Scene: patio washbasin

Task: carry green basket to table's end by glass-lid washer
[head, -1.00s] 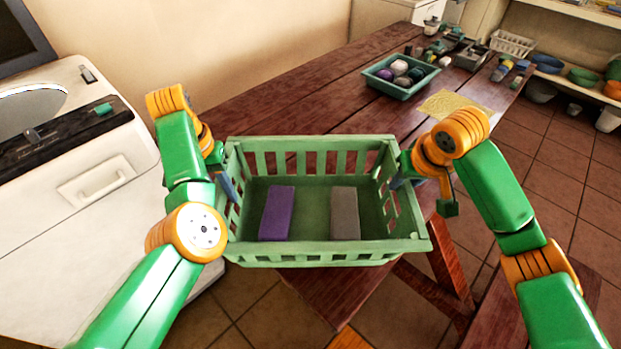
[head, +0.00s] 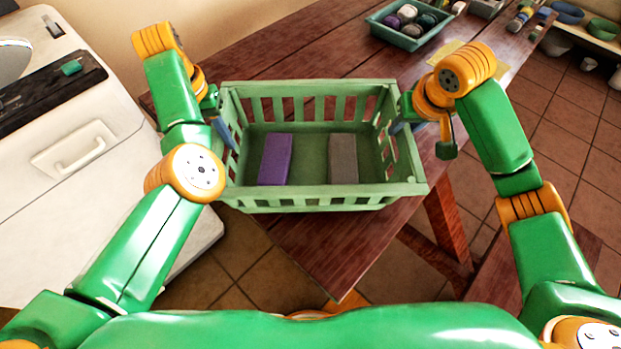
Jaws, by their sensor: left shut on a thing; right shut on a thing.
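The green basket (head: 310,203) is held level between my two grippers at the near end of the wooden table (head: 345,248). It holds a purple block (head: 275,159) and a grey block (head: 343,158). My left gripper (head: 222,125) is shut on the basket's left side wall. My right gripper (head: 402,122) is shut on its right side wall. The fingertips are partly hidden by the basket and my wrists. I cannot tell whether the basket's underside touches the tabletop. The white washer (head: 90,150) with the glass lid (head: 12,55) stands at the left, beside the table's end.
A teal tray (head: 400,38) with several balls sits further back on the table, near a yellow cloth (head: 443,52). Small items lie at the far right edge. A shelf with bowls (head: 603,30) stands at the right. A bench (head: 560,255) is at the lower right.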

